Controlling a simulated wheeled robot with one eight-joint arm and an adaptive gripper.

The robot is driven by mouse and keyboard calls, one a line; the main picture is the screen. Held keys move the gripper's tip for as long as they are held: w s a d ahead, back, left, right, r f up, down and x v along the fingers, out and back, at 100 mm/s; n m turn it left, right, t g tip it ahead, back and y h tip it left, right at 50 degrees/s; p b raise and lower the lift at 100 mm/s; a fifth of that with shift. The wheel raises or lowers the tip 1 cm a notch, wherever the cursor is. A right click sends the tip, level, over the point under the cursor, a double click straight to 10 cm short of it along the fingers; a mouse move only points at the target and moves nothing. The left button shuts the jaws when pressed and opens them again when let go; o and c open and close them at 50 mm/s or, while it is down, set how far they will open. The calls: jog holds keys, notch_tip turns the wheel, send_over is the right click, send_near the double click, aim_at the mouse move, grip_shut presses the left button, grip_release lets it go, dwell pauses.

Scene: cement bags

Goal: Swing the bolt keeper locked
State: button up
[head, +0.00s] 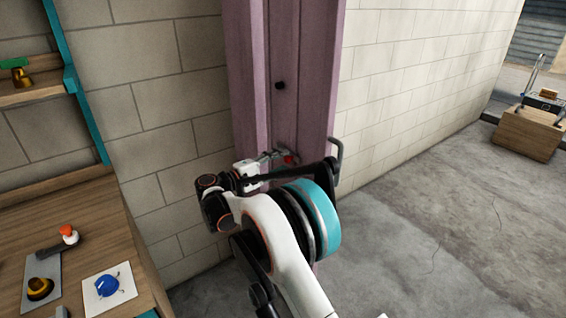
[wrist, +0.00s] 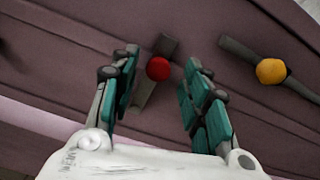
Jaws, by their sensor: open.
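A red knob (wrist: 158,68) on a short grey bar (wrist: 146,94) shows in the wrist view against a dull purple surface. A yellow knob (wrist: 270,71) sits on another grey bar (wrist: 238,48) to the right. I cannot tell which of these is the bolt keeper. My gripper (wrist: 161,58) is open, with its teal-padded fingers on either side of the red knob in the picture; contact is not visible. In the head view the red knob (head: 290,159) shows low on the purple post (head: 299,80), by my gripper (head: 274,155). The yellow knob is hidden there.
A wooden bench (head: 65,215) stands at the left with a blue-topped piece (head: 107,286) and several fittings. A block wall (head: 160,90) lies behind the post. A crate (head: 527,132) stands far right. The concrete floor (head: 440,230) at right is clear.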

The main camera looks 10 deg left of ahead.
jog(key=v, duration=1)
jog(key=shift+s+a, duration=0.15)
jog(key=shift+a, duration=0.05)
